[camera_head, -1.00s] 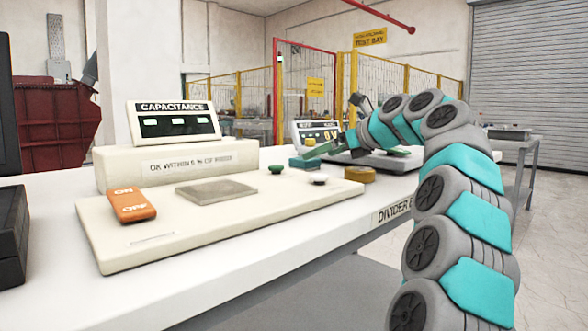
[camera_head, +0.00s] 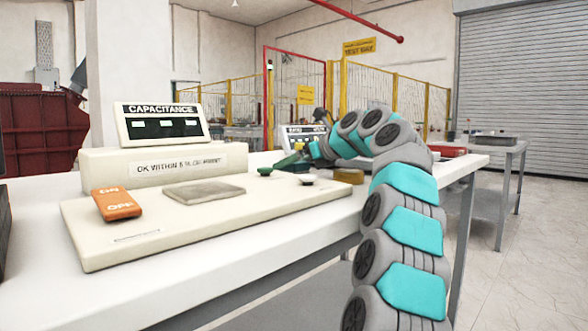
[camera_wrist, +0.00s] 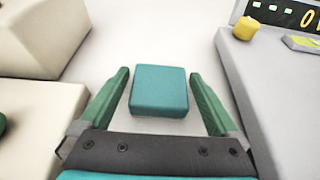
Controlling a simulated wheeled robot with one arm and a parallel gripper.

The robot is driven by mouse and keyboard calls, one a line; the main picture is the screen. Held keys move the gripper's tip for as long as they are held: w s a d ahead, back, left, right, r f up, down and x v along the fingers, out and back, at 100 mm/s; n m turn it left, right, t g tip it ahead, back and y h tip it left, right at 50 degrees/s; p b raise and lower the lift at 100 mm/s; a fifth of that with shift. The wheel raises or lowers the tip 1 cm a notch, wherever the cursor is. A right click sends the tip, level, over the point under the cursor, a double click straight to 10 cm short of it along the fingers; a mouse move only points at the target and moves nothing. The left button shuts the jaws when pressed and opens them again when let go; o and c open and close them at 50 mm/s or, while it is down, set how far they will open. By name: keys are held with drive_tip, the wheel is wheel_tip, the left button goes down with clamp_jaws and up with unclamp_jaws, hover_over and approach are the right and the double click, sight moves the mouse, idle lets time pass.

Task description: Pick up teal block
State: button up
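The teal block (camera_wrist: 159,92) sits on the white tabletop in the wrist view. My gripper (camera_wrist: 159,72) is open, with one green finger on each side of the block. A gap shows between the block and each finger, so the block is not gripped. In the head view my gripper (camera_head: 292,160) reaches low over the table behind the cream panel, and I cannot make out the block clearly there.
A cream panel (camera_head: 140,238) with an orange switch (camera_head: 117,204) and a grey plate (camera_head: 204,193) lies in front. A capacitance meter (camera_head: 160,124) stands behind. In the wrist view, a grey unit (camera_wrist: 285,95) is close on the right and cream housings are on the left.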

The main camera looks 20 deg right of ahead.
drive_tip(key=c, duration=1.2)
